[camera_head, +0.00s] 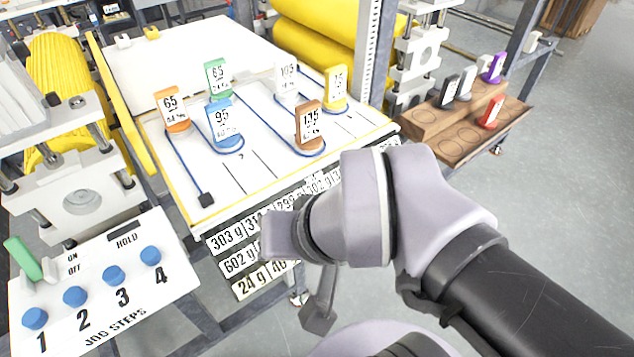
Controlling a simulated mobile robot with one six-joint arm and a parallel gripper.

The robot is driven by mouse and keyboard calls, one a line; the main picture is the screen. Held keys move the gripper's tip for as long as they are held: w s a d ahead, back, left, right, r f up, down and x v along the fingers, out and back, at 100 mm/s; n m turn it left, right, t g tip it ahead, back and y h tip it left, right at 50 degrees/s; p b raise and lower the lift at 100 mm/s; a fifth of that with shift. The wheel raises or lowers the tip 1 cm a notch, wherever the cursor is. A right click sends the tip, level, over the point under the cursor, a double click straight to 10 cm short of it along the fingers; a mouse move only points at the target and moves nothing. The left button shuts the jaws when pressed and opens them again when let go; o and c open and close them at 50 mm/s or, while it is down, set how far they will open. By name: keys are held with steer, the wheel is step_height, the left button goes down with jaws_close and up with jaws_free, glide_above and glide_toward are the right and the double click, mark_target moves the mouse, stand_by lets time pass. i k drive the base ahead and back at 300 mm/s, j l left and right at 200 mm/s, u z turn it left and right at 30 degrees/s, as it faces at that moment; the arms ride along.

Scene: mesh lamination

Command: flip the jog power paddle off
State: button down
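A green paddle (23,259) stands on the left end of a white panel (168,245) at the lower left. It leans up and to the left from a light mount, beside the printed words ON and OFF. I cannot tell which of the two it is set to. The panel also bears several blue knobs numbered 1 to 4, the words JOG STEPS, and a dark slot by HOLD. The end of my arm, with my gripper (279,235), is in the middle, well to the right of the panel and apart from it.
A white board (180,206) with numbered coloured tags and blue cords lies behind the panel. White number strips (254,284) hang along its front edge. A wooden rack (440,118) with tags stands at the right.

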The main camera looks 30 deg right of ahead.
mark_target(20, 251)
steer(key=i+j+u, duration=0.1)
steer(key=u, duration=0.35)
steer(key=i+j+u, duration=0.15)
steer(key=u, duration=0.25)
steer(key=i+j+u, duration=0.1)
steer(key=u, duration=0.35)
steer(key=i+j, duration=0.05)
steer(key=j, duration=0.05)
